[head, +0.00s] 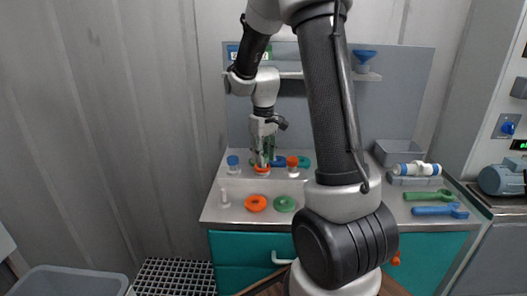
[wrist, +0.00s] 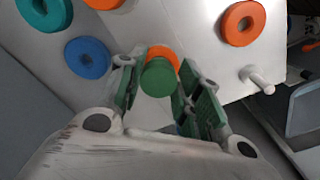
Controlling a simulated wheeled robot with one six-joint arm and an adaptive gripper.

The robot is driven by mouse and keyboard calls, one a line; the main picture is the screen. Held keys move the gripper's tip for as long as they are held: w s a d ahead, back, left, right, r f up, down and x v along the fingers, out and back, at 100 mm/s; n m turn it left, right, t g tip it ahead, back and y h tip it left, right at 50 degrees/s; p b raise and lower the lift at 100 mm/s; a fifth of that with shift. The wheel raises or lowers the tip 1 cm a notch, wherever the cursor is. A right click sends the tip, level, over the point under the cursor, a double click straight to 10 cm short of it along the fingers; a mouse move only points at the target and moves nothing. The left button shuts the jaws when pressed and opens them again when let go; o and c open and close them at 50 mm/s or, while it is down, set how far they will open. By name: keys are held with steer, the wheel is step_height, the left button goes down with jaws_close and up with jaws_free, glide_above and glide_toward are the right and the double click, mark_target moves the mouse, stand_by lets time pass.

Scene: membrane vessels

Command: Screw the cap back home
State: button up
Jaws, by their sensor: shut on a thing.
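My gripper (head: 262,158) points down over the bench, its green fingers around a round green cap (wrist: 158,78). The cap fills the space between the fingertips in the wrist view. Just beyond it is an orange ring-like part (wrist: 163,52), which also shows under the fingertips in the head view (head: 262,169). Whether the cap touches the orange part or is seated on it cannot be told. Two small white vessels stand on either side, one with a blue top (head: 232,160) and one with an orange top (head: 292,162). The fingers hide most of what is beneath them.
An orange ring (head: 256,203) and a green ring (head: 284,205) lie at the bench front, near a white peg (head: 224,198). A green wrench (head: 427,195), a blue wrench (head: 440,210) and a grey bin (head: 397,152) are at the right. A shelf holds a blue funnel (head: 364,58).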

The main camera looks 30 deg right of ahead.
steer(key=shift+f, duration=0.3)
steer(key=m, duration=0.5)
steer(key=shift+m, duration=0.3)
steer(key=m, duration=0.3)
steer(key=shift+m, duration=0.4)
steer(key=shift+c, duration=0.6)
steer(key=m, duration=0.5)
steer(key=shift+c, duration=0.9)
steer(key=m, duration=0.5)
steer(key=shift+s+d+f+m, duration=0.1)
steer(key=shift+m, duration=0.3)
steer(key=o, duration=1.1)
steer(key=shift+s, duration=0.1)
